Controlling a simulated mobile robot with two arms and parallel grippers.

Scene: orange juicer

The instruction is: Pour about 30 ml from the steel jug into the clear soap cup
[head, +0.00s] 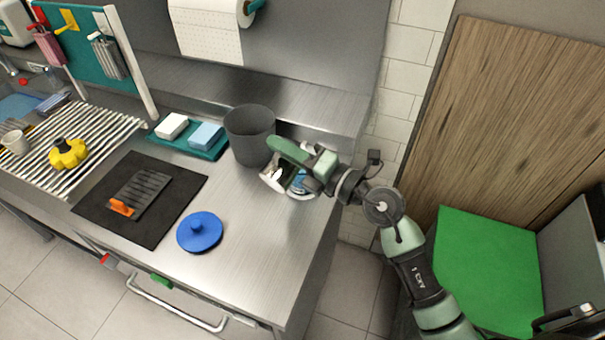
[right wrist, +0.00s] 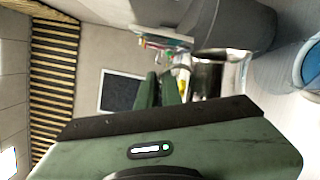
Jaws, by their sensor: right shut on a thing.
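My right gripper (head: 283,168) is over the right end of the steel counter and is shut on the steel jug (head: 271,181). The jug shows as a shiny metal shape under the fingers, and most of it is hidden by the gripper. In the right wrist view the jug (right wrist: 210,74) is just past the fingers. A round, pale-rimmed, blue thing (head: 303,190) is close beside the jug, partly covered by the gripper; I cannot tell for sure that it is the clear soap cup. It also shows at the edge of the right wrist view (right wrist: 312,66). My left gripper is out of view.
A dark grey bin (head: 249,136) stands right behind the jug. A teal tray (head: 190,147) with sponges is left of it. A blue lid (head: 200,232) and a black mat (head: 104,217) with a brush-like tool lie in front. The counter's right edge is close by.

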